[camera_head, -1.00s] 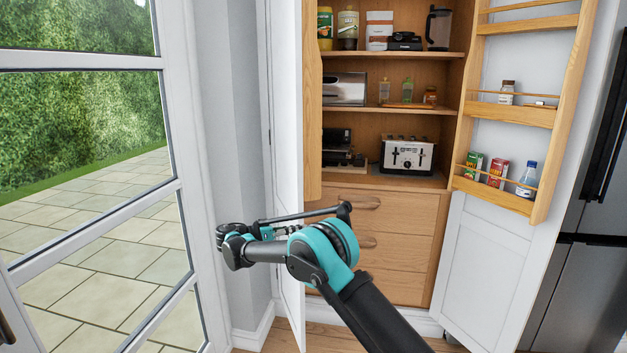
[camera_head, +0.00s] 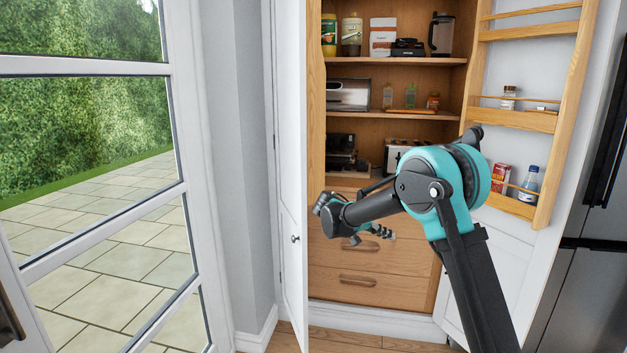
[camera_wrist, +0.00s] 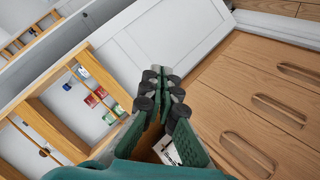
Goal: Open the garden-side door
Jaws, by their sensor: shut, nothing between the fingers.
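The white cupboard door (camera_head: 291,150) on the garden side stands swung out and shows nearly edge-on in the head view. Its small knob (camera_head: 295,239) is on the outer face, near the free edge. A wooden strip (camera_head: 316,90) shows just behind that edge. My gripper (camera_head: 380,231) is to the right of this door, apart from it, in front of the cupboard drawers. It is shut and empty. In the wrist view my gripper (camera_wrist: 168,85) points toward the other cupboard door and the drawers; the garden-side door is not seen there.
The right cupboard door (camera_head: 495,235) stands open with wooden racks (camera_head: 512,118) holding jars and a bottle. Drawers (camera_head: 355,258) with handles are behind my gripper. A glass door (camera_head: 95,190) is on the left, a dark fridge (camera_head: 575,290) on the right.

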